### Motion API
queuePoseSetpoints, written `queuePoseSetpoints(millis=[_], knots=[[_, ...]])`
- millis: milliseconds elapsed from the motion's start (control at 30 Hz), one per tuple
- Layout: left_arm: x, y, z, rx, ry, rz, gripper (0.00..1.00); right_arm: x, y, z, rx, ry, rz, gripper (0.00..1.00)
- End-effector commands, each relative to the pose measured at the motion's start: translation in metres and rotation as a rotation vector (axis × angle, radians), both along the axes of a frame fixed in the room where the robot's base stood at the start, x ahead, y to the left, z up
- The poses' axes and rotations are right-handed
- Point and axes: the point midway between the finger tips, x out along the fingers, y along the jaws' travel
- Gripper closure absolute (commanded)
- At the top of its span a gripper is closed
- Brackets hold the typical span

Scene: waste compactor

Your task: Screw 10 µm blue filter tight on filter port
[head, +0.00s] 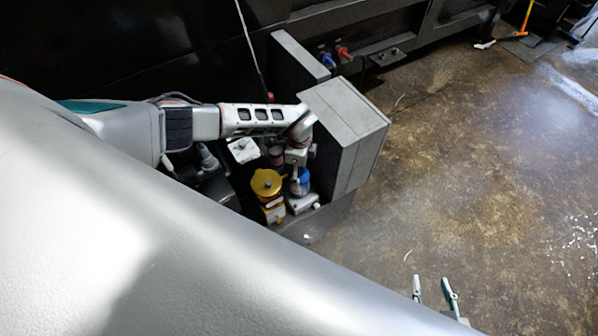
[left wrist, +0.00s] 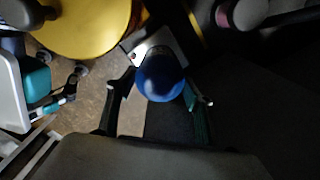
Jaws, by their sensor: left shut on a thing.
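The blue filter (head: 301,184) stands among the fittings beside a grey box, on a pale metal block (head: 302,204) that looks like the filter port. In the left wrist view the filter (left wrist: 160,76) shows as a round blue body in front of a metal plate (left wrist: 168,40). My left gripper (head: 298,172) comes down from above, its fingers (left wrist: 160,92) on both sides of the filter and shut on it. The joint between filter and port is hidden, so its tightness cannot be told. My right gripper (head: 432,283) is open and empty over the floor.
A yellow-capped filter (head: 266,183) stands close to the left of the blue one. A pink-purple part (head: 277,156) is behind. The grey box (head: 347,125) rises close on the right. The brown floor (head: 480,180) on the right is mostly clear.

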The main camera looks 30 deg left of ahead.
Motion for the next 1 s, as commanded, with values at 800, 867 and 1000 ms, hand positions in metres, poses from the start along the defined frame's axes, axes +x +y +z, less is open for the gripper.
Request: queuePoseSetpoints(millis=[800,867,1000], knots=[[0.0011,-0.0004,0.0003,0.000,-0.002,-0.497,0.74,0.0000,0.0000,-0.0020,0.000,0.000,0.000,0.60],[0.0013,-0.0006,0.0004,0.000,-0.002,-0.577,0.74,0.0000,0.0000,-0.0028,0.000,0.000,0.000,0.60],[0.0009,-0.0008,-0.0001,-0.001,-0.003,-0.744,0.74,0.0000,-0.0001,-0.0041,0.000,0.000,0.000,0.60]])
